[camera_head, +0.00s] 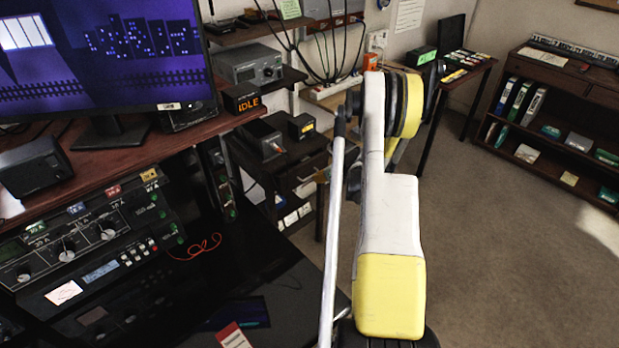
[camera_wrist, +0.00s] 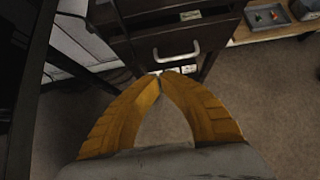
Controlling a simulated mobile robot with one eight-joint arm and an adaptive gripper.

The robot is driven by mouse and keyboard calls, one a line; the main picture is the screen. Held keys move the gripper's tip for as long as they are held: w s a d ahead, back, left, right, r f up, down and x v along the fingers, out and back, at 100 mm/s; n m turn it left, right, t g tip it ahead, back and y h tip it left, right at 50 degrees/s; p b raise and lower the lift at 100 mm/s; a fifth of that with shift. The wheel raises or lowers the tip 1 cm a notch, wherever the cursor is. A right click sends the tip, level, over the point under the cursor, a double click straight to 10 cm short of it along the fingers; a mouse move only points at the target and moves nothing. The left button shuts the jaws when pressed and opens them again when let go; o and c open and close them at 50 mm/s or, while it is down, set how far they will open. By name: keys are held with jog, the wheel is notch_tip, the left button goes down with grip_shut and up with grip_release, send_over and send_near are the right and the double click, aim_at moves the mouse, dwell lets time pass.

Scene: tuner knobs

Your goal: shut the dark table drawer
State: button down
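In the wrist view a dark drawer front (camera_wrist: 150,49) with a pale metal bar handle (camera_wrist: 177,51) shows at the top centre, in a dark piece of furniture. How far the drawer stands out is hard to tell from here. My gripper (camera_wrist: 161,75) has two orange-yellow fingers whose tips meet just below the handle in the picture. It looks shut, with nothing seen between the fingers. Whether the tips touch the drawer cannot be told.
A dark table leg (camera_wrist: 32,90) stands at the left of the wrist view. A wooden surface with a grey tray (camera_wrist: 268,17) is at its upper right. In the head view a monitor desk (camera_head: 135,140) is on the left, a bookshelf (camera_head: 560,125) right, and open carpet (camera_head: 500,240) between.

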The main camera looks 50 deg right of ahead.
aim_at(299, 171)
jog(key=shift+w+d+f+b, duration=0.15)
jog(key=shift+w+f+b, duration=0.6)
jog(key=shift+w, duration=0.8)
jog(key=shift+w+d+f+b, duration=0.15)
jog(key=shift+w+f+b, duration=0.35)
jog(key=shift+w+f, duration=0.7)
jog(key=shift+w+d+f+b, duration=0.15)
jog(key=shift+w+f+b, duration=0.45)
jog(key=shift+w, duration=1.25)
jog(key=shift+w+d+b, duration=0.15)
jog(key=shift+w+b, duration=0.15)
jog(key=shift+w, duration=1.05)
jog(key=shift+s, duration=0.15)
